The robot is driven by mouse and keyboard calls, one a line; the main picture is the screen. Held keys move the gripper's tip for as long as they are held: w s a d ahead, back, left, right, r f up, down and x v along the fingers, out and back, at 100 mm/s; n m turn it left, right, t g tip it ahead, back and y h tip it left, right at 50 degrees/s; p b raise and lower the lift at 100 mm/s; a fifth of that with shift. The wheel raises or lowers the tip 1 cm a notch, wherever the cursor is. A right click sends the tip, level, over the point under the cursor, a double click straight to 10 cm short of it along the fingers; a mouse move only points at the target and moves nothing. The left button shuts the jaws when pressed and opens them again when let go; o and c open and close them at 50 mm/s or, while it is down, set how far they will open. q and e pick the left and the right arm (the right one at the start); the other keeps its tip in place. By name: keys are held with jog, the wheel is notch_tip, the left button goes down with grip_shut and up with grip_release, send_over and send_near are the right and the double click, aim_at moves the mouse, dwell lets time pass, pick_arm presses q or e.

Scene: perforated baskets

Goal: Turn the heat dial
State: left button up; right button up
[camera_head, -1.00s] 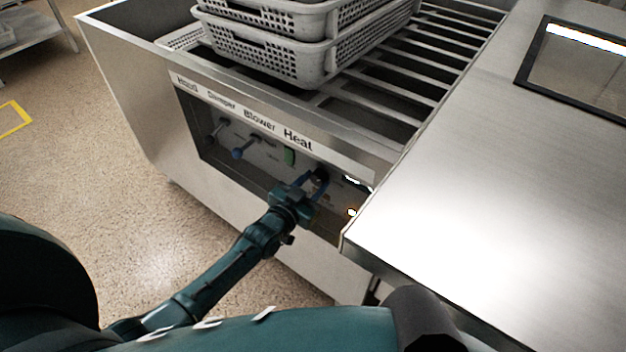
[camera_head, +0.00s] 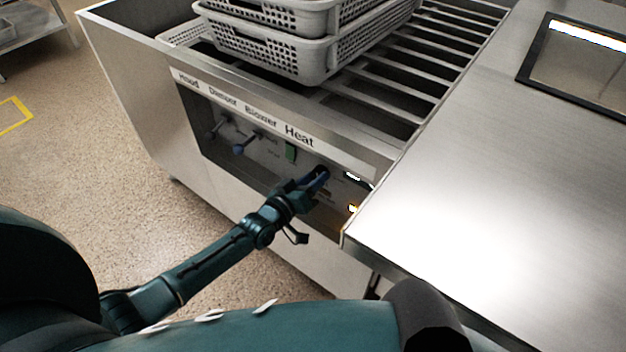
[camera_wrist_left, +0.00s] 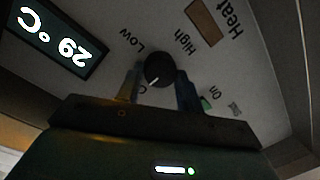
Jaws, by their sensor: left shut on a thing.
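The heat dial (camera_wrist_left: 159,70) is a round black knob with a white pointer line, on the panel among the words Low, High and On. My left gripper (camera_wrist_left: 160,88) has a finger on each side of the dial and is shut on it. In the head view my left gripper (camera_head: 318,180) reaches the panel below the Heat label (camera_head: 299,136) and mostly hides the dial (camera_head: 323,172). My right gripper is not in view.
A display (camera_wrist_left: 58,38) reads 29 °C beside the dial. Grey perforated baskets (camera_head: 270,50) stand on the rails above. A steel counter (camera_head: 480,190) juts out at right.

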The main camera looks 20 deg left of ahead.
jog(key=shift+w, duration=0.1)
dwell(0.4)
pick_arm(q)
jog(key=o, duration=1)
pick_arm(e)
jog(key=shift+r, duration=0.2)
pick_arm(q)
jog(key=p+v, duration=0.2)
jog(key=v, duration=1.1)
jog(key=shift+s+p, duration=0.15)
jog(key=shift+p, duration=0.2)
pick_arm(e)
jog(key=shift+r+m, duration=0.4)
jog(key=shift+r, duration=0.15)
